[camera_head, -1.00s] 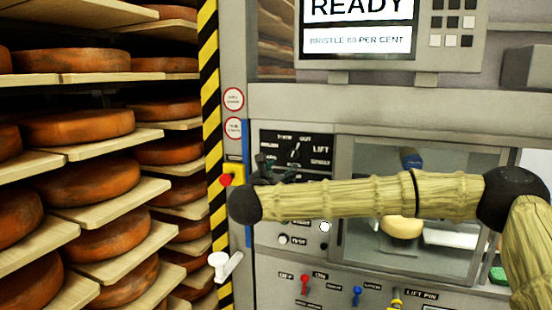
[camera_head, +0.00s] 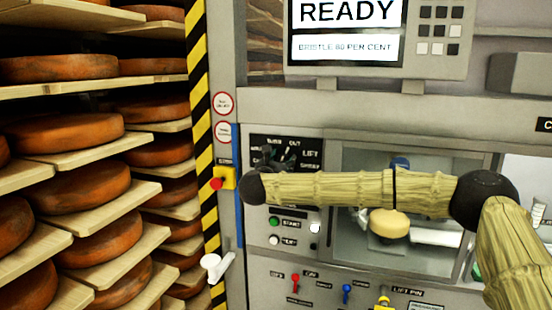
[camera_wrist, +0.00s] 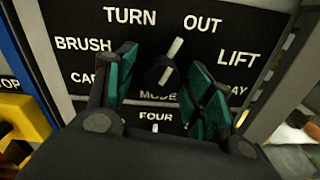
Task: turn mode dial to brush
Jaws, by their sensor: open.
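The mode dial (camera_wrist: 168,67) is a dark knob with a white pointer bar on a black panel. Its pointer leans up and slightly right, between the TURN and OUT labels, nearer OUT. The BRUSH label (camera_wrist: 84,44) is at the panel's upper left, LIFT at the right. My gripper (camera_wrist: 162,85) is open, with one green-padded finger on each side of the dial; I cannot tell whether they touch it. In the head view my gripper (camera_head: 270,160) is small and dark in front of the black panel (camera_head: 312,144), and the dial is mostly hidden there.
Start buttons (camera_head: 274,222) sit below my arm. A window (camera_head: 350,240) shows a cheese inside. Cheese shelves (camera_head: 80,160) fill the left. The screen reads READY.

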